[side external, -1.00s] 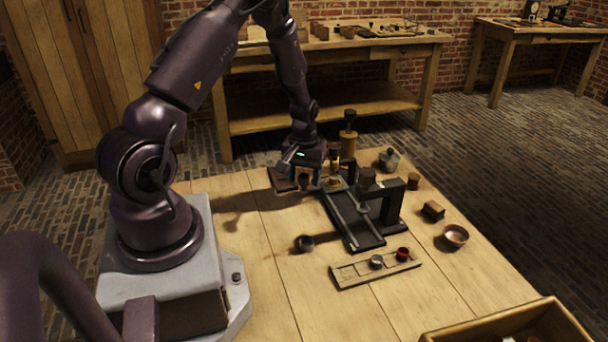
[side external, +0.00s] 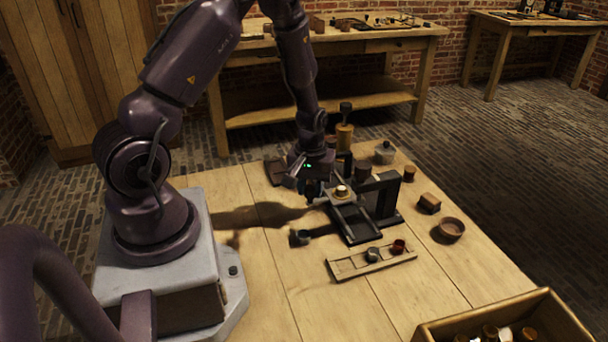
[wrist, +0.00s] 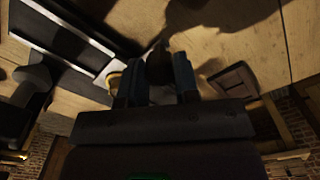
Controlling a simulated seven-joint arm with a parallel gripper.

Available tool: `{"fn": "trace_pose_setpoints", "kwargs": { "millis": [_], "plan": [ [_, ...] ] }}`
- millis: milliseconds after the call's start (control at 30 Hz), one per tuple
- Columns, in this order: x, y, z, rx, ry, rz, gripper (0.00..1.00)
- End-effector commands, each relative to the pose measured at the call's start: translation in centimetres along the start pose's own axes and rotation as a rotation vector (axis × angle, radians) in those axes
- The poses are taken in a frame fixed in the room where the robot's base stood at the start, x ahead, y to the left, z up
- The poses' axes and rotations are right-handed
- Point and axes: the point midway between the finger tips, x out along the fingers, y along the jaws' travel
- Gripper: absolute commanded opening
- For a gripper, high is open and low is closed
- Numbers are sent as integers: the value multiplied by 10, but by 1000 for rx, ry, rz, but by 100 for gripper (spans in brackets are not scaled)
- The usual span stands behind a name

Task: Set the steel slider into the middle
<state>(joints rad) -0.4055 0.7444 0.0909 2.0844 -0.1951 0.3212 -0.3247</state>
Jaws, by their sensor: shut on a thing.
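The steel slider (side external: 340,199) is a light grey plate on a dark two-rail track (side external: 362,233). A small pale, brass-edged round piece (side external: 342,190) sits on it. The slider stands partway along the track, beside the dark upright frame (side external: 386,192). My gripper (side external: 314,194) is at the slider's left side, low over the track's edge. In the wrist view, the two bluish fingers of my gripper (wrist: 157,78) close around a dark knob (wrist: 158,62), which appears to be the slider's handle. The join between knob and plate is hidden. A pale rail (wrist: 75,30) shows at upper left.
A wooden tray (side external: 345,268) with two small cups lies in front of the track. A small dark cup (side external: 300,237) stands at its left. A crate (side external: 560,308) with bottles is at front right.

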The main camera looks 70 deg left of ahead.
Motion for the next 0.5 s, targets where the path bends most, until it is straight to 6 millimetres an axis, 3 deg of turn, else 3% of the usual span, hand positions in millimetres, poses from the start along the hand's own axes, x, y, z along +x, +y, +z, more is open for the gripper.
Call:
{"fn": "trace_pose_setpoints", "kwargs": {
  "millis": [333, 367, 433, 500],
  "plan": [
    [0, 3, 4, 0, 1, 1, 0],
    [0, 3, 4, 0, 1, 1, 36],
    [0, 3, 4, 0, 1, 1, 52],
    [0, 3, 4, 0, 1, 1, 55]
  ]
}}
